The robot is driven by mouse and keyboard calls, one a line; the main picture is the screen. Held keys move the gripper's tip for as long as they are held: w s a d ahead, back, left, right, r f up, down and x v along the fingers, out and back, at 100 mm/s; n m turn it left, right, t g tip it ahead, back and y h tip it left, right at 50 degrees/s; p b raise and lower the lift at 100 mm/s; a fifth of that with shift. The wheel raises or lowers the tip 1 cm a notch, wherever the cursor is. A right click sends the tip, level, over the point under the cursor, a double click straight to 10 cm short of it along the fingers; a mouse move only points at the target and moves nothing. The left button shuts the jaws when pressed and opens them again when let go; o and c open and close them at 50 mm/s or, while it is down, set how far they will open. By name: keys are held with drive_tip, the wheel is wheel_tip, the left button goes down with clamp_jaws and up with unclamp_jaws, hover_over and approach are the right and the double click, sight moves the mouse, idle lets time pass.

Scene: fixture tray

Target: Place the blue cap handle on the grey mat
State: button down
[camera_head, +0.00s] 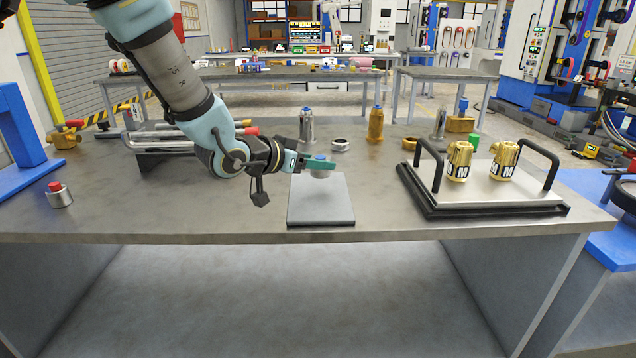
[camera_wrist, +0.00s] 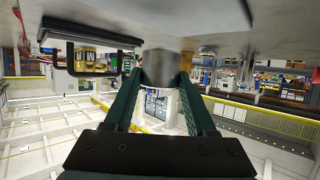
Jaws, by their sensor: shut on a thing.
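The blue cap handle, a short grey cylinder with a blue cap (camera_head: 320,157), is between the fingers of my gripper (camera_head: 318,164) in the head view. My gripper is shut on it, with the cap showing above the fingers. Its grey body (camera_wrist: 160,67) also shows between the two dark green fingers in the wrist view. The grey mat (camera_head: 321,208) is a square pad near the front edge of the table. The handle looks upright over the back part of the mat. I cannot tell whether its base touches the mat.
A tray (camera_head: 480,205) with black handles holds two brass fittings to the right. A red-capped grey cylinder (camera_head: 58,195) stands at the left. Bent metal tubes lie behind my arm. A steel bottle (camera_head: 306,126) and a brass bottle (camera_head: 375,125) stand behind the mat.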

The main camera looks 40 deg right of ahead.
sight(315, 177)
drive_tip(key=shift+f, duration=2.2)
drive_tip(key=shift+f, duration=0.25)
drive_tip(key=shift+c, duration=1.1)
unclamp_jaws()
drive_tip(key=shift+a+r, duration=0.1)
